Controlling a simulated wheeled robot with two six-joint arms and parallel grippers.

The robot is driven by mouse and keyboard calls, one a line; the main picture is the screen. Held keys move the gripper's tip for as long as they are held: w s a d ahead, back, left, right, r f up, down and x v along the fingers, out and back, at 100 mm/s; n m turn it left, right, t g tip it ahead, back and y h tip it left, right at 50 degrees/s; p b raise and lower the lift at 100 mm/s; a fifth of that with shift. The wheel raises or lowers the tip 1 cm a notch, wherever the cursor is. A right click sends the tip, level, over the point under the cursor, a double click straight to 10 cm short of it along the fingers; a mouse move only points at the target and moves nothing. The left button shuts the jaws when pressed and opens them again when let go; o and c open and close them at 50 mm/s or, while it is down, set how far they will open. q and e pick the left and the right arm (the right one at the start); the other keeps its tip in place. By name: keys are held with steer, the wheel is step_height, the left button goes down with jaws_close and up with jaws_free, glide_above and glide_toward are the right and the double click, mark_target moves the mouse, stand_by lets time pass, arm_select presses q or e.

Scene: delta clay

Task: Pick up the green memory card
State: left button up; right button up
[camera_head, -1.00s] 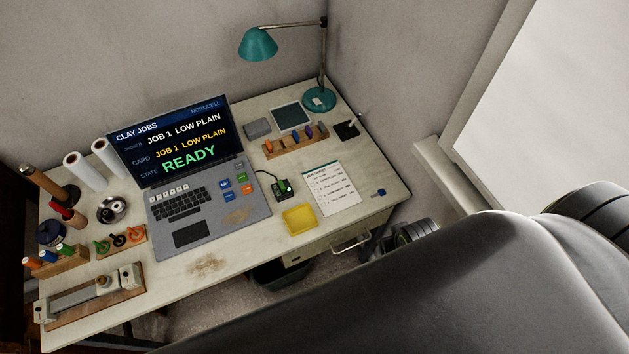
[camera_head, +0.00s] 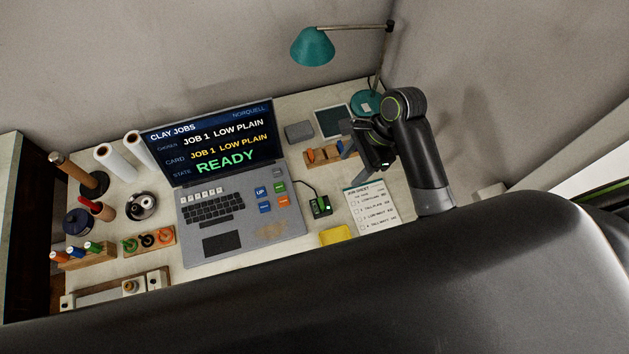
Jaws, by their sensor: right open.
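A small black card reader (camera_head: 320,206) stands on the desk to the right of the laptop. A bright green part shows on it; I cannot tell whether this is the green memory card or a light. A wooden rack (camera_head: 322,157) at the back right of the desk holds small upright cards, an orange one among them; its right part is hidden by my right gripper. My right gripper (camera_head: 353,156) is open at the rack's right end, above and to the right of the reader. I see nothing between its fingers. My left gripper is not in view.
A laptop (camera_head: 222,208) showing READY fills the desk's middle. A yellow tray (camera_head: 337,236) and a job sheet (camera_head: 371,210) lie near the reader. A teal lamp (camera_head: 313,47) stands behind. My own dark body covers the desk's front edge.

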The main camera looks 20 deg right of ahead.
glide_toward(322, 202)
steer(key=f, duration=0.1)
steer(key=x, duration=0.1)
steer(key=p+x, duration=0.1)
steer(key=x, duration=0.1)
steer(key=shift+s+a, duration=0.2)
steer(key=shift+s, duration=0.1)
steer(key=x, duration=0.3)
steer(key=shift+w+a+f+p, duration=0.2)
steer(key=shift+w+f+p, duration=0.05)
steer(key=shift+f+p, duration=0.1)
steer(key=shift+a+f, duration=0.15)
steer(key=shift+f, duration=0.25)
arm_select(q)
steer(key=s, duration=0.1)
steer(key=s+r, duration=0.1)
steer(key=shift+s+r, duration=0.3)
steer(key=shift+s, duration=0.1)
arm_select(e)
steer(key=shift+c, duration=0.3)
